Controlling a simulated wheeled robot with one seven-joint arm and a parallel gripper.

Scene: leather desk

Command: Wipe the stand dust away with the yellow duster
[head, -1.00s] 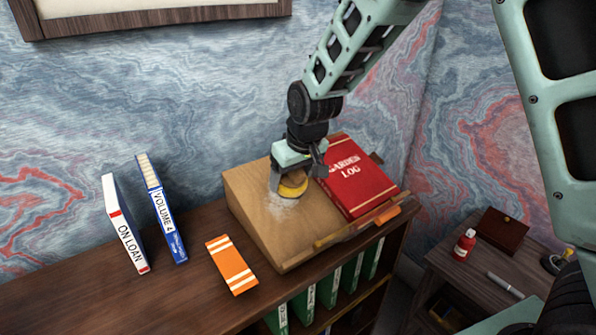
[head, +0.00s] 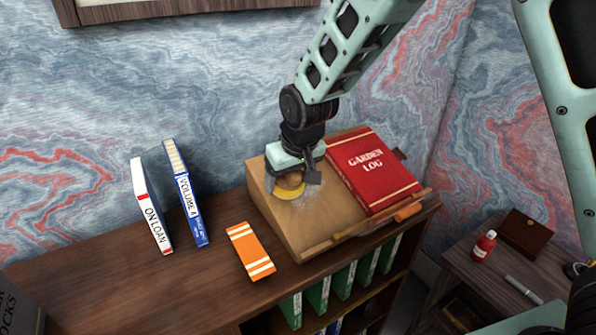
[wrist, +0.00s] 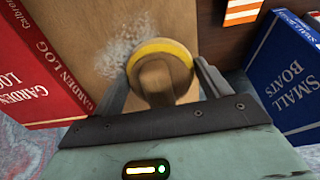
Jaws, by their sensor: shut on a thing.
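The yellow duster (wrist: 160,76) has a round yellow rim and a tan handle. My gripper (head: 294,175) is shut on its handle and holds it against the sloping top of the wooden stand (head: 278,222), at the upper left of the slope. The duster also shows below the jaws in the head view (head: 290,190). A pale grey-white dust patch (wrist: 124,45) lies on the wood beside the duster. In the head view the dust (head: 308,208) is faint and lies just right of and below the duster; the part under it is hidden.
The red Garden Log book (head: 372,172) lies on the right of the stand, close to my gripper. On Loan (head: 151,207) and Volume 4 (head: 186,193) stand farther left. A side table (head: 460,262) holds a red bottle (head: 484,246).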

